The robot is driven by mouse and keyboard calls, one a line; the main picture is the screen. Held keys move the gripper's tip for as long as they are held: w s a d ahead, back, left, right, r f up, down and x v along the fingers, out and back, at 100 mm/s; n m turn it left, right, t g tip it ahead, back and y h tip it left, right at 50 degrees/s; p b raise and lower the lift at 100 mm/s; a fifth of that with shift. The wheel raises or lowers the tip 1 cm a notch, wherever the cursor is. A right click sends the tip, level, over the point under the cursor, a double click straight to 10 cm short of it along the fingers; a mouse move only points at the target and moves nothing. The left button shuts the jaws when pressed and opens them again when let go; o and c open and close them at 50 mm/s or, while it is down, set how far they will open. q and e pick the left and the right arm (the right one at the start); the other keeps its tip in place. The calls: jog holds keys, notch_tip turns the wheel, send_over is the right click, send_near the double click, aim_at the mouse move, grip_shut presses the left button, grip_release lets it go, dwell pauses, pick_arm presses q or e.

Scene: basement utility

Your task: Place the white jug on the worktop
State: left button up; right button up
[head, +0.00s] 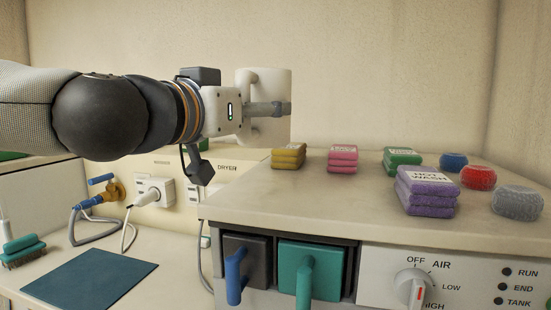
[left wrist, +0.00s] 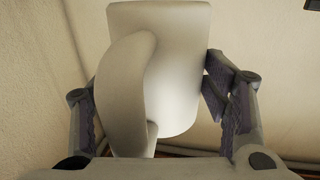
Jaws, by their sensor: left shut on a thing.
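The white jug (head: 277,88) is held up near the back wall in the head view, at the back left of the worktop (head: 290,186) and seemingly above its surface. My left gripper (head: 284,107) is shut on the jug. In the left wrist view the jug (left wrist: 185,70) fills the middle, with its curved handle (left wrist: 124,85) toward the camera. The fingers of my left gripper (left wrist: 165,105) stand on either side of it. My right gripper is not in view.
Blue (head: 453,162), red (head: 478,177) and grey (head: 517,203) scrubbers sit at the right. The worktop's front left is bare. A hose (head: 82,217) and plugs lie left, lower down.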

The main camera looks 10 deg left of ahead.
aim_at(267, 140)
pick_arm(q)
jog(key=w+f, duration=0.2)
jog(key=f, duration=0.1)
jog(key=w+d+f, duration=0.1)
jog(key=f, duration=0.1)
jog(key=shift+w+f, duration=0.15)
jog(key=shift+w, duration=0.25)
notch_tip(267, 140, down, 3)
jog(key=shift+w+d+f+b, duration=0.15)
jog(key=shift+b, duration=0.5)
jog(key=shift+r, duration=0.2)
jog(key=o, duration=1.5)
jog(key=shift+s+f, duration=0.15)
jog(key=shift+s, duration=0.05)
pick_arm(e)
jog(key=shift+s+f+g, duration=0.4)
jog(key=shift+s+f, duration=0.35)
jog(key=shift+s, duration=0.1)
pick_arm(q)
jog(key=shift+o, duration=0.2)
